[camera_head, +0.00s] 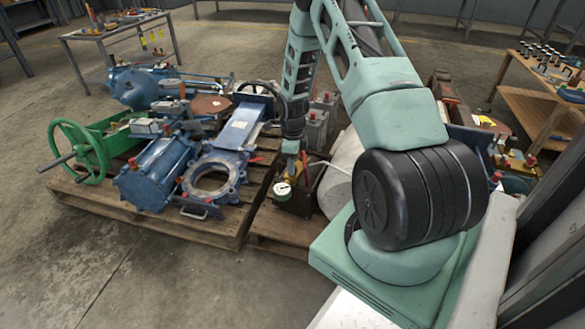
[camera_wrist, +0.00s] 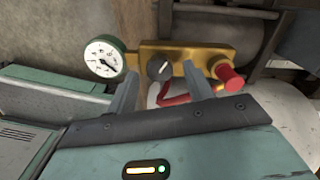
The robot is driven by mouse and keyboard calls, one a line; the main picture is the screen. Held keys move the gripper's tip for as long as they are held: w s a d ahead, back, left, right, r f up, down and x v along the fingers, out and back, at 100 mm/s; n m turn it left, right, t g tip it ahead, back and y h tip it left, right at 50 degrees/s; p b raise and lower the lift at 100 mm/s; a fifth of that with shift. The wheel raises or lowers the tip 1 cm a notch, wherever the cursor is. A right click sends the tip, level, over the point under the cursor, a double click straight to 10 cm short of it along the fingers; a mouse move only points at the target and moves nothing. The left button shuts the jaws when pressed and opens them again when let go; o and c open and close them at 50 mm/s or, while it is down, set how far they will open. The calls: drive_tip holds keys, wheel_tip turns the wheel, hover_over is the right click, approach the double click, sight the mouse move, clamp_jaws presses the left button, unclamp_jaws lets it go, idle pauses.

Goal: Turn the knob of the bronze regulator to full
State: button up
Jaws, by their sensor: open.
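The bronze regulator (camera_wrist: 205,58) is a gold-brown block with a round white pressure gauge (camera_wrist: 104,59) on its left and a red cap (camera_wrist: 229,76) on its right. Its black knob (camera_wrist: 158,69) has a white mark pointing up and to the right. My gripper (camera_wrist: 160,75) is open, one finger on each side of the knob in the picture, with clear gaps to it. I cannot tell how deep the fingertips reach. In the head view, my gripper (camera_head: 291,160) points down above the regulator, whose gauge (camera_head: 283,190) shows; the knob is hidden there.
A pallet (camera_head: 215,230) at left holds blue valves (camera_head: 155,172) and a green handwheel (camera_head: 78,152). A pale cylinder (camera_head: 338,172) stands close right of the regulator. Floor at lower left is clear.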

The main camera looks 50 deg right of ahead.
drive_tip(key=shift+f, duration=0.55)
drive_tip(key=c, duration=1)
